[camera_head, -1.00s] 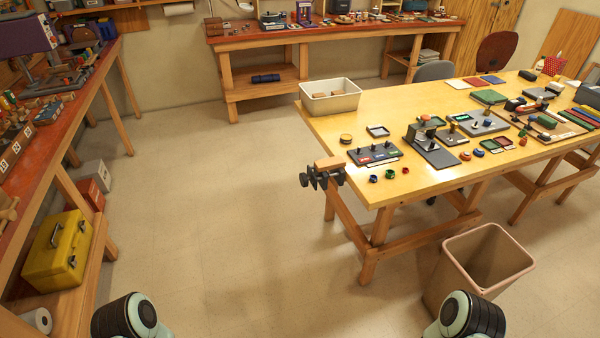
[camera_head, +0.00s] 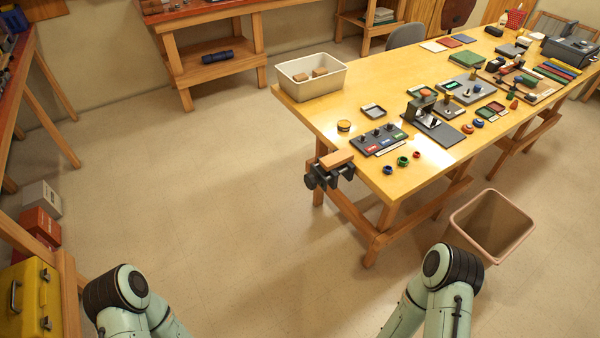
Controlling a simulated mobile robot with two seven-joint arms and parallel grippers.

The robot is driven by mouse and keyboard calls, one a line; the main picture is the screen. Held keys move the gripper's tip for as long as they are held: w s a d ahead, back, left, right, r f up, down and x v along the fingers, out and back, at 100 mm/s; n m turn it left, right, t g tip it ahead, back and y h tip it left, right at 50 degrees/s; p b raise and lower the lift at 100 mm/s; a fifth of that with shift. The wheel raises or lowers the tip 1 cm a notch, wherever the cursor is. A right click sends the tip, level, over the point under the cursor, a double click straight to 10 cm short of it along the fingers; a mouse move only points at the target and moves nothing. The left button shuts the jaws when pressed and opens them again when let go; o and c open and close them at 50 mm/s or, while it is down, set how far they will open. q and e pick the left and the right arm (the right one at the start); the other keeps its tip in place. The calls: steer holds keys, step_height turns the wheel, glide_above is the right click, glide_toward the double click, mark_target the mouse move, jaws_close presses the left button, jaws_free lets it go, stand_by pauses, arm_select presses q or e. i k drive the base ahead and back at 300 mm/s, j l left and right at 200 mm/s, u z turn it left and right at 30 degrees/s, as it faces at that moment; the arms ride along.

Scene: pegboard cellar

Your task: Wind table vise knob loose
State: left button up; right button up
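The table vise (camera_head: 332,172) is clamped to the near left corner of the yellow worktable (camera_head: 305,112). It has a wooden jaw block on top and dark metal below. Its dark knob (camera_head: 312,182) sticks out on the left side, away from the table. The knob is small, and how far it is wound cannot be told. Parts of my two arms show at the bottom of the view, well short of the vise. Both of my grippers are out of view.
A tan waste bin (camera_head: 490,226) stands on the floor right of the worktable's near legs. A white tub (camera_head: 310,76) sits on the table's left end. Rings and a switch board (camera_head: 372,140) lie near the vise. Floor left of the vise is clear.

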mark_target(310, 181)
steer(key=i+j+z, duration=0.1)
steer(key=i+j, duration=0.25)
steer(key=j, duration=0.3)
steer(key=i+j+z, duration=0.15)
steer(key=j, duration=0.2)
